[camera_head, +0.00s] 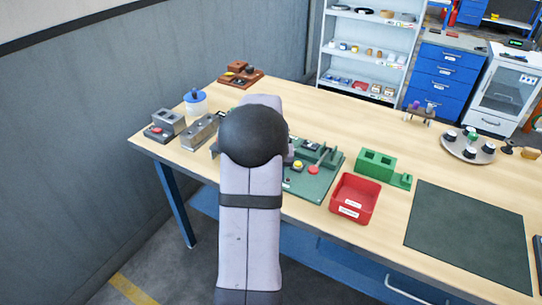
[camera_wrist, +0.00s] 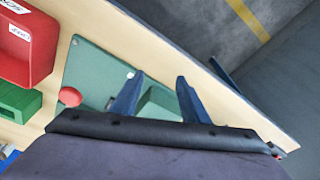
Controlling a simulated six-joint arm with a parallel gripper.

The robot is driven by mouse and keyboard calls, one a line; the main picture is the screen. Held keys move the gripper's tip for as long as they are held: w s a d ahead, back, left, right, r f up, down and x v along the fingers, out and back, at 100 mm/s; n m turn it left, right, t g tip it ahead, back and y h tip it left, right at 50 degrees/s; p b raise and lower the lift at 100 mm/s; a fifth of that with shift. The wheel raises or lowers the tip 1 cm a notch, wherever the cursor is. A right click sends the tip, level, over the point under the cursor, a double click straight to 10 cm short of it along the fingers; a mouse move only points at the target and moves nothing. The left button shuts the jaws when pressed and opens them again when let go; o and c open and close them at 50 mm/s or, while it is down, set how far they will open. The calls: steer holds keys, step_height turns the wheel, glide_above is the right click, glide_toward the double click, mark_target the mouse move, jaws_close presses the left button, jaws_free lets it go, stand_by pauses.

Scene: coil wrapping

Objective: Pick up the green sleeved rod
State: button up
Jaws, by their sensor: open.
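I cannot make out a green sleeved rod for certain. In the head view, a round tray (camera_head: 447,149) at the right holds several small dark and pale cylinders, one with a green part (camera_head: 472,136), too small to tell. My gripper (camera_wrist: 160,80) shows in the wrist view with two blue fingers apart and nothing held between them. It is over the green fixture plate (camera_wrist: 88,72), with a raised green block (camera_wrist: 159,104) behind and between the fingers. In the head view my arm hides the gripper and part of the fixture.
A red bin (camera_head: 354,199) and a green block (camera_head: 375,163) stand right of the fixture. A dark mat (camera_head: 470,232) lies clear at front right. Grey metal blocks (camera_head: 199,132) and a blue-lidded jar (camera_head: 195,102) stand at left. A small rack (camera_head: 420,115) stands near the back.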

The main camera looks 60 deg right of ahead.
steer(key=w+d+r+t+h, duration=0.15)
steer(key=w+d+r, duration=0.25)
steer(key=d+r, duration=0.4)
steer(key=shift+g+h, duration=0.25)
steer(key=shift+a+p+x, duration=0.1)
steer(key=shift+p+x, duration=0.75)
steer(key=shift+x, duration=0.8)
steer(key=shift+a+p+x, duration=0.15)
steer(key=shift+p+x, duration=0.7)
steer(key=shift+x, duration=0.8)
steer(key=shift+f, duration=0.1)
jaws_close()
